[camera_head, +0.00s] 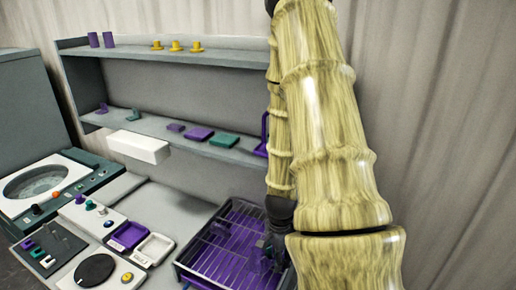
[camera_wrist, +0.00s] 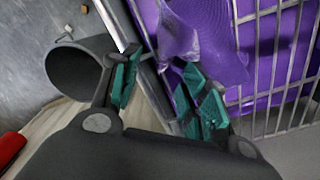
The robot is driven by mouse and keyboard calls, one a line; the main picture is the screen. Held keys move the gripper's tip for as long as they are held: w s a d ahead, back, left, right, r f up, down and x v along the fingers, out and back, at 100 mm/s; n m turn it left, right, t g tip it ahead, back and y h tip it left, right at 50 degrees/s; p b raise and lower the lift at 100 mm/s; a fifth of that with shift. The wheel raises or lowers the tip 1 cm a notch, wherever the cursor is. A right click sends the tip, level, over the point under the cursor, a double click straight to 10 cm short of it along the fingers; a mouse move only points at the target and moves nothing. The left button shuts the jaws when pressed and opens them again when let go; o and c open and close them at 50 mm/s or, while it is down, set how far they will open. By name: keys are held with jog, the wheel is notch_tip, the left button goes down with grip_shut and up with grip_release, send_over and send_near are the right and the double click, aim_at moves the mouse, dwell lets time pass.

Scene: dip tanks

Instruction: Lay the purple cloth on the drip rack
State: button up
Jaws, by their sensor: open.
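The drip rack (camera_head: 222,243) is a frame of thin metal bars over a purple tray, at the bottom middle of the head view. Its bars (camera_wrist: 271,60) also show in the wrist view. A purple, fabric-like piece, which looks like the purple cloth (camera_wrist: 212,38), lies over the bars at the top of the wrist view, with a raised fold near the teal fingertips. My gripper (camera_wrist: 163,90) is open, its right finger close to the cloth's lower edge; I cannot tell whether they touch. In the head view my arm hides part of the rack and the cloth cannot be made out.
A shelf (camera_head: 190,135) above holds purple and green blocks; yellow pieces (camera_head: 177,46) stand on the top shelf. A purple dish (camera_head: 129,236) and a white dish (camera_head: 154,250) sit left of the rack. A round basin (camera_head: 36,182) is farther left.

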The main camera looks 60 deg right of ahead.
jog(key=shift+r, duration=0.15)
jog(key=shift+s+r+p, duration=0.2)
jog(key=shift+r+p, duration=0.1)
jog(key=shift+r, duration=0.3)
jog(key=s+r, duration=0.3)
jog(key=r, duration=0.5)
jog(key=shift+s+d+r, duration=0.15)
jog(key=shift+s+r, duration=0.15)
jog(key=shift+s, duration=0.1)
grip_shut()
